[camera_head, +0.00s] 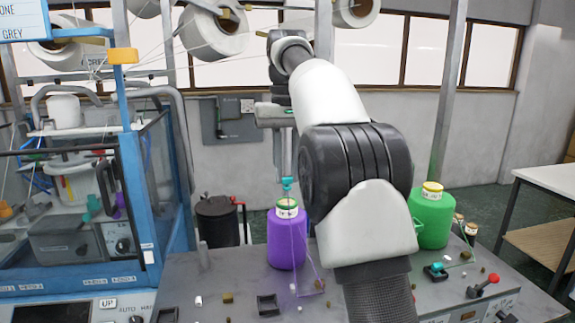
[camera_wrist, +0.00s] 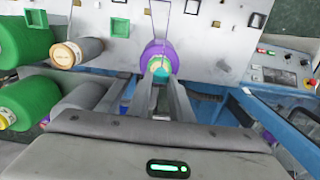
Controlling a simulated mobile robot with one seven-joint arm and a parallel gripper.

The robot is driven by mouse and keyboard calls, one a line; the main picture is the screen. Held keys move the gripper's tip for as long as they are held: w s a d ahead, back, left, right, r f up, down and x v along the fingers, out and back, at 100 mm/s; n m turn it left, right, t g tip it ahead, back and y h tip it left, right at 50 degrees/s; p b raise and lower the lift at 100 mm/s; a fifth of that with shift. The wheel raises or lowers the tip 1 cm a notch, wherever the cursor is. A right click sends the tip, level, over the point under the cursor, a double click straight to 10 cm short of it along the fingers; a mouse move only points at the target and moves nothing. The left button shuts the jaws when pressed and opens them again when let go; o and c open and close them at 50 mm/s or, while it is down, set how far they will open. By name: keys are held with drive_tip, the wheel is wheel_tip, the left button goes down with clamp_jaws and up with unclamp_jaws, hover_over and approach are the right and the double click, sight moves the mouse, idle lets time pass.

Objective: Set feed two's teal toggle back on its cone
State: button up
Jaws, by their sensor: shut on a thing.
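A purple yarn cone (camera_head: 286,240) stands upright on the grey table, with a pale yellowish top. It also shows in the wrist view (camera_wrist: 158,50), straight ahead of the fingers. My gripper (camera_head: 284,176) points down above this cone, shut on a small teal toggle (camera_head: 287,185). The toggle also shows in the wrist view (camera_wrist: 160,70), between the fingertips and in line with the cone's top. The toggle's lower end is close to the cone top; I cannot tell whether they touch. My arm hides part of the table to the right.
A green cone (camera_head: 432,218) stands at right, with another teal piece (camera_head: 437,271) on the table near it. A red-handled lever (camera_head: 483,285) sits at the right front. A blue-framed machine (camera_head: 130,190) stands at left, and a dark bin (camera_head: 217,221) behind the table.

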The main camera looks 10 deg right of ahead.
sight(287, 182)
drive_tip(key=shift+f, duration=1.6)
drive_tip(key=shift+s+f, duration=0.1)
drive_tip(key=shift+f, duration=0.35)
idle(0.4)
drive_tip(key=o, duration=0.9)
drive_tip(key=shift+r, duration=0.1)
drive_tip(key=shift+r+b, duration=0.15)
drive_tip(key=shift+b, duration=0.15)
